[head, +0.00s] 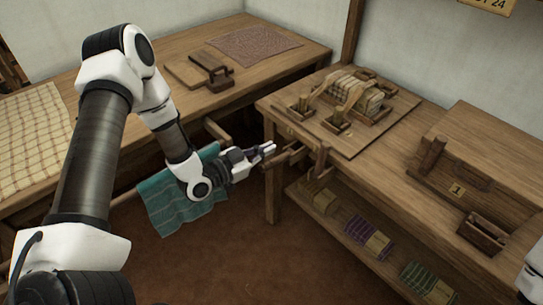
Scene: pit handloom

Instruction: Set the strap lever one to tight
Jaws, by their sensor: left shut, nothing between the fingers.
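A wooden board (348,142) lies on the right-hand table. A strapped bundle of pale folded cloth (369,101) sits on it. Small wooden lever blocks stand around the bundle, one at the near left (300,108) and one at the near side (338,123). Which is strap lever one, and whether it is tight, I cannot tell. My left gripper (269,149) is shut and empty, in front of the table's left corner, left of and apart from the board. A white part of my right arm shows at the right edge; its gripper is out of view.
Wooden pegs or handles (319,160) stick out at the table's front, close to my left gripper. A teal cloth (180,205) hangs behind my left arm. A box (480,155) marked 1 stands at right. A lower shelf (338,225) holds several cloth bundles.

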